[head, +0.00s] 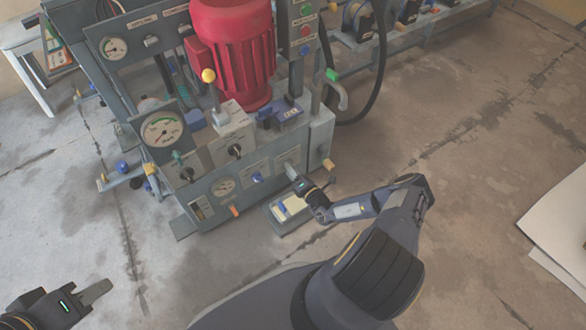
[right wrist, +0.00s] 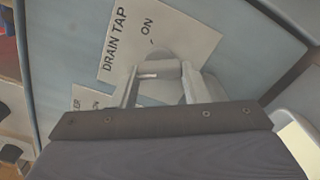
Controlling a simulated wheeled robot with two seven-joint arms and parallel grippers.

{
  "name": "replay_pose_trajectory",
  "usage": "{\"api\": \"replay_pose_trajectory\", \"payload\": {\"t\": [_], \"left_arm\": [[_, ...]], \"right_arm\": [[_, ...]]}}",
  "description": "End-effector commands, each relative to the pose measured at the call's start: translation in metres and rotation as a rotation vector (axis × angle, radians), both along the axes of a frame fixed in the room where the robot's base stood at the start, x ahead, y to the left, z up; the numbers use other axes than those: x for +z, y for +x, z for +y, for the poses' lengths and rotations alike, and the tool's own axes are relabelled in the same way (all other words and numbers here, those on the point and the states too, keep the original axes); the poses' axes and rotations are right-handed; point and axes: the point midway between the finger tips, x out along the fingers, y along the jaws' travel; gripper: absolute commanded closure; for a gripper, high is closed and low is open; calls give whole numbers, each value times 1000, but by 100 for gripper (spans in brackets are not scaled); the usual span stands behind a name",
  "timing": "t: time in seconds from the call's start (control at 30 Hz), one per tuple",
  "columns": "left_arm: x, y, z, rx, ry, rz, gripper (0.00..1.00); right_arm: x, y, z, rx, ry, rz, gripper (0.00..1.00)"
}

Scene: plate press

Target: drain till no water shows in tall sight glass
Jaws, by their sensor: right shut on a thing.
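In the head view my right gripper (head: 292,172) is at the lower right of the machine's front panel (head: 262,176). In the right wrist view it is shut on the pale drain tap handle (right wrist: 158,70), beside a label (right wrist: 140,38) reading "DRAIN TAP" and "ON". The jaws hide part of the handle.
A shallow tray (head: 276,222) with a pale yellowish inside sits on the floor below the tap. A red motor (head: 235,50), gauges (head: 162,130) and levers stand above the panel. A white sheet-like thing (head: 560,225) is at the right. The floor between is clear.

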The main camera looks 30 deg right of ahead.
Motion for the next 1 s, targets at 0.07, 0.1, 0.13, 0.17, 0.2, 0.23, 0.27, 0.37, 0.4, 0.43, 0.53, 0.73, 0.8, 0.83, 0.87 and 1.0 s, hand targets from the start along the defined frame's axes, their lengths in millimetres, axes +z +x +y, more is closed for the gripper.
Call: {"api": "replay_pose_trajectory", "payload": {"t": [0.07,0.1,0.13,0.17,0.2,0.23,0.27,0.37,0.4,0.43,0.53,0.73,0.8,0.83,0.87,1.0], "left_arm": [[4,0,0,0,0,0,66],[5,0,0,0,0,0,66],[6,0,0,0,0,0,66],[7,0,0,0,0,0,66],[7,0,0,0,0,0,66],[8,0,0,0,0,0,66],[8,0,0,0,0,0,66],[10,0,0,0,0,0,66],[10,0,0,0,0,0,66],[11,0,0,0,0,0,66],[11,0,0,0,0,0,66],[12,0,0,0,0,0,66],[12,0,0,0,0,0,66],[12,0,0,0,0,0,66],[12,0,0,0,0,0,66],[12,0,0,0,0,0,66]], "right_arm": [[0,-1,1,1,-58,-2,82],[0,-1,1,1,-86,-4,82],[0,-1,1,1,-105,-5,82],[0,-1,1,1,-124,-7,82],[-1,-1,1,1,-148,-9,82],[-1,-1,0,1,-164,-10,82],[-1,-1,0,1,-180,-11,82],[-1,-1,0,1,-223,-16,82],[-1,-1,0,2,-237,-16,82],[-2,-1,0,2,-247,-17,82],[-2,-1,0,2,-269,-19,82],[-2,-1,0,2,-291,-20,82],[-2,-1,0,2,-292,-21,82],[-2,-1,0,2,-293,-21,82],[-2,-1,0,2,-293,-21,82],[-2,-1,0,2,-293,-21,82]]}}
